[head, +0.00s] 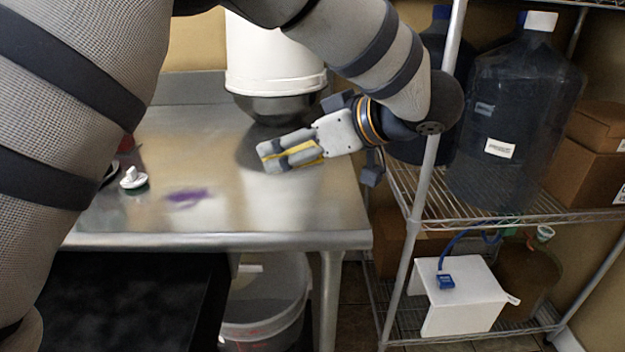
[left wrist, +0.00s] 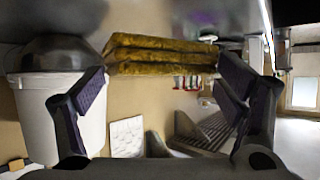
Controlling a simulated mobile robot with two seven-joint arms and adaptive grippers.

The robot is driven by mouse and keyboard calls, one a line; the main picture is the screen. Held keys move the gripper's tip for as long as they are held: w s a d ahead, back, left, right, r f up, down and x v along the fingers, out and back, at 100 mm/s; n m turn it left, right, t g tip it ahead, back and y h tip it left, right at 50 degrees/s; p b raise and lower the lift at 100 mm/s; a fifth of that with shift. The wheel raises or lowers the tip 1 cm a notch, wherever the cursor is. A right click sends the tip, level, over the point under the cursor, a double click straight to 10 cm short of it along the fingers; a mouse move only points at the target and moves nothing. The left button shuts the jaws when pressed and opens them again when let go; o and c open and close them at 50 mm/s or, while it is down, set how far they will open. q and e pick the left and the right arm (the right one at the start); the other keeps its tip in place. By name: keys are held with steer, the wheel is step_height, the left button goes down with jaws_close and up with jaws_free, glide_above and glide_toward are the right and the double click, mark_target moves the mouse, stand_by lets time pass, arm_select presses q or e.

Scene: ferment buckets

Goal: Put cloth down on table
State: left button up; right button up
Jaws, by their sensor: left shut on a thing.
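My left gripper (head: 285,151) comes in from the upper right over the steel table (head: 240,205) and points left. It is shut on a folded yellow cloth (head: 309,156), whose yellow edges show between and beside the grey fingers. In the left wrist view the cloth (left wrist: 160,56) lies in thick folded layers between the two fingertips. The cloth is low over the table's right half; I cannot tell whether it touches the top. A purple smear (head: 188,196) is on the tabletop to the left of the gripper. My right gripper is not in view.
A white bucket (head: 275,60) in a steel bowl (head: 280,107) stands behind the gripper. A small white-topped object (head: 133,178) sits at the table's left. A wire rack (head: 505,225) with dark carboys (head: 515,110) stands right. The table's front right is clear.

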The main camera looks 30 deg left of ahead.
arm_select(q)
steer(key=b, duration=0.1)
glide_above(300, 191)
step_height(300, 191, down, 7)
steer(key=shift+r, duration=0.1)
steer(key=shift+w+f, duration=0.1)
steer(key=shift+f, duration=1.5)
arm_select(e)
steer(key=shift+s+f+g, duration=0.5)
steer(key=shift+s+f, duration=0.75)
arm_select(q)
steer(key=shift+f, duration=0.1)
steer(key=o, duration=0.8)
steer(key=shift+o, duration=0.2)
steer(key=shift+r, duration=0.2)
steer(key=b+v, duration=0.1)
steer(key=v, duration=1.1)
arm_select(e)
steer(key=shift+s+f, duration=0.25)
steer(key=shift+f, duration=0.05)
